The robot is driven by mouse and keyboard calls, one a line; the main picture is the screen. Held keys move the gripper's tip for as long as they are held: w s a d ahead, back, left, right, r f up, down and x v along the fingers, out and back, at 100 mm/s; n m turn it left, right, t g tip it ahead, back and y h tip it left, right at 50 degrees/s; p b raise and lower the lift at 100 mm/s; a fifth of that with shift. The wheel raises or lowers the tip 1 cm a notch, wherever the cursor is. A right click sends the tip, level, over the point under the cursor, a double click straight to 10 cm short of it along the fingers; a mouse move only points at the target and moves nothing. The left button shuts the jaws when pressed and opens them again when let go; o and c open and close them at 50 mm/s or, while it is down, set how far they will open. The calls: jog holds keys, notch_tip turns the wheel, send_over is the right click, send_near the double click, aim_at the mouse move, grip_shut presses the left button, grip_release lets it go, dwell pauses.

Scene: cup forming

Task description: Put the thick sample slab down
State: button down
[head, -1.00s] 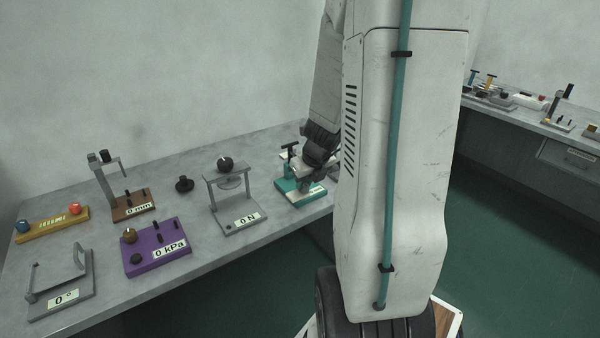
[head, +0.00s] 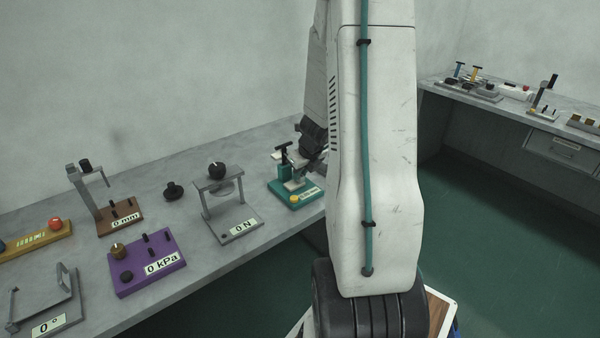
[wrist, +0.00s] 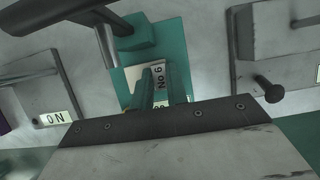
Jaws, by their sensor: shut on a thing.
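My gripper (wrist: 158,92) shows in the wrist view as two dark fingers, shut on a small pale piece (wrist: 158,72) that appears to be the thick sample slab. Most of the piece is hidden, so its thickness cannot be told. Behind the fingers is the teal device (wrist: 124,82) with a number label. In the head view my gripper is at the teal device (head: 281,188), low over its base, partly hidden by my arm. Whether the slab touches the device cannot be told.
A second bench (head: 515,105) stands at right.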

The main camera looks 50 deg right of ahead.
jog(key=shift+f, duration=0.1)
jog(key=c, duration=1.4)
grip_release()
jog(key=d+v, duration=0.1)
jog(key=v, duration=1)
jog(key=w+a+r+n+y, duration=0.1)
jog(key=a+r+n, duration=0.5)
jog(key=a+n, duration=0.45)
jog(key=s+a+r+n+g, duration=0.1)
jog(key=a+r+n, duration=0.1)
jog(key=a+n, duration=0.3)
jog(key=s+a+r+n, duration=0.2)
jog(key=a+n, duration=0.1)
jog(key=a, duration=0.4)
jog(key=s+a+r+n, duration=0.1)
jog(key=s+a+n, duration=0.3)
jog(key=n, duration=0.2)
jog(key=s+a+r+n+g, duration=0.1)
jog(key=s+a+n, duration=0.3)
jog(key=n, duration=0.3)
jog(key=s+a+r+n+g, duration=0.1)
jog(key=s+a+n, duration=0.3)
jog(key=n, duration=0.3)
jog(key=shift+s+a, duration=0.1)
jog(key=shift+s, duration=0.8)
